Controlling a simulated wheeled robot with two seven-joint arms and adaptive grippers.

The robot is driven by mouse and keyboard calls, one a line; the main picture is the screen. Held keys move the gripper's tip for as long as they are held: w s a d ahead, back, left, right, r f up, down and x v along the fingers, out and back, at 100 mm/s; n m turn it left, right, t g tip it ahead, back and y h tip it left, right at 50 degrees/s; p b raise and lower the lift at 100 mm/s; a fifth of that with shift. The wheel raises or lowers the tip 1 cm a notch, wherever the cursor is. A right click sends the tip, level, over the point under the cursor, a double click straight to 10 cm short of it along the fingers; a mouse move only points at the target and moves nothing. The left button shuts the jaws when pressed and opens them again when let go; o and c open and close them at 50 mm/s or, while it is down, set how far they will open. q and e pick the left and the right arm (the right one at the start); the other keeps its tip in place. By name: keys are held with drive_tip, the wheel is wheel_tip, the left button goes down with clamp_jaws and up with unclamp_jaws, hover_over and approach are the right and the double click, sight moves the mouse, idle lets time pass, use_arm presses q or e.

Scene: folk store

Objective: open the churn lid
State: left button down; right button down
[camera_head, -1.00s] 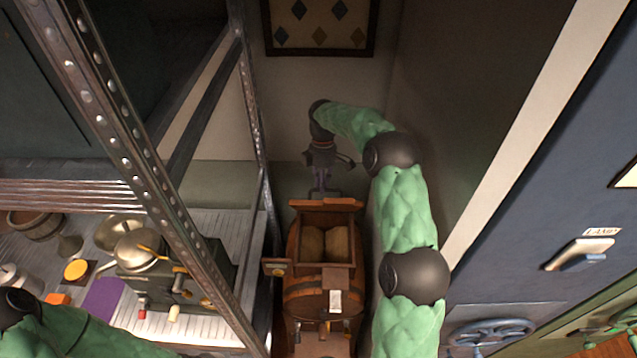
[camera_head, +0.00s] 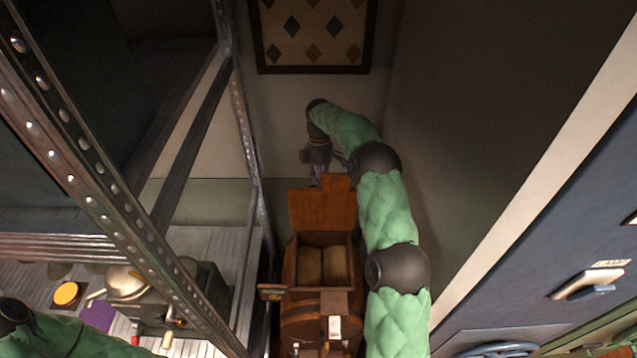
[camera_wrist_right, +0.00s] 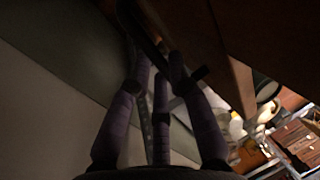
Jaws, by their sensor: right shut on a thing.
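The churn (camera_head: 313,312) is a wooden barrel below the middle of the head view, with a square box opening (camera_head: 323,264) on top. Its wooden lid (camera_head: 321,208) stands raised at the far side of the opening, so the inside shows. My right gripper (camera_head: 319,176) is behind the lid's upper edge, partly hidden by it. In the right wrist view the dark fingers (camera_wrist_right: 160,85) are shut at the edge of the brown lid (camera_wrist_right: 200,40); the contact is dim. My left gripper is out of view; only part of the left arm shows at the lower left.
A metal shelf frame (camera_head: 245,130) stands close to the left of the churn. A counter (camera_head: 205,243) with pots and utensils lies beyond it. A wall with a framed picture (camera_head: 312,38) is behind, and a blue panel with handles (camera_head: 560,250) is at the right.

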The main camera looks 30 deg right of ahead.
drive_tip(key=shift+x, duration=1.05)
drive_tip(key=c, duration=1.2)
unclamp_jaws()
drive_tip(key=shift+s, duration=0.1)
drive_tip(key=shift+o, duration=0.2)
drive_tip(key=v, duration=1.2)
drive_tip(key=shift+w+d+r, duration=0.2)
drive_tip(key=shift+w, duration=0.15)
drive_tip(key=shift+f, duration=0.1)
